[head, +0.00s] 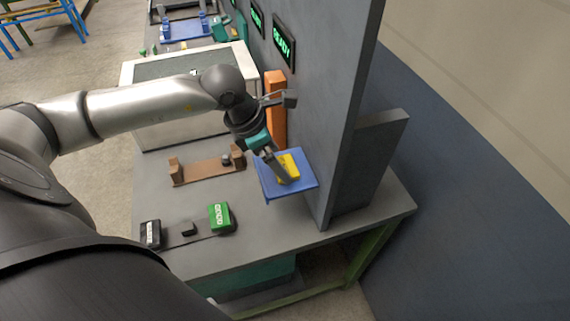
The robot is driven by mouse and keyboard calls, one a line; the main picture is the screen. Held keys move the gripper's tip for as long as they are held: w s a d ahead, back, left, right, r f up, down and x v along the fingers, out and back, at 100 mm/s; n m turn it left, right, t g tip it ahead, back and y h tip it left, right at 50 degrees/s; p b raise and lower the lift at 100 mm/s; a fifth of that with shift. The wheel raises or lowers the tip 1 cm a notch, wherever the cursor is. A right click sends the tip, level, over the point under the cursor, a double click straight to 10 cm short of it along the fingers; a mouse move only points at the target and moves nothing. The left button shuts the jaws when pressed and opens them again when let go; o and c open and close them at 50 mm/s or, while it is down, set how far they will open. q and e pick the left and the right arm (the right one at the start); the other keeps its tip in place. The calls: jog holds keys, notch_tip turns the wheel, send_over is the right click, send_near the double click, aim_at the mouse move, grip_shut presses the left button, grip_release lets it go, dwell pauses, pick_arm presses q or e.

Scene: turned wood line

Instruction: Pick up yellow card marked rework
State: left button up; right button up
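The yellow card (290,165) is at the blue tray (304,183), a small shelf-like holder against the grey upright panel. Any writing on the card is too small to read. My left gripper (278,170) comes down from the upper left and its grey fingers are right at the card, covering its left part. I cannot tell whether the fingers are closed on the card or only beside it. My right gripper is not in view.
A brown wooden cradle (205,171), a green block (219,216) and a black block (150,234) are on the grey bench (270,235). An orange post (276,115) stands behind my gripper. The grey panel (335,120) closes off the right side.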

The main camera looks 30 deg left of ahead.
pick_arm(q)
jog(key=shift+x, duration=0.9)
jog(key=c, duration=1.1)
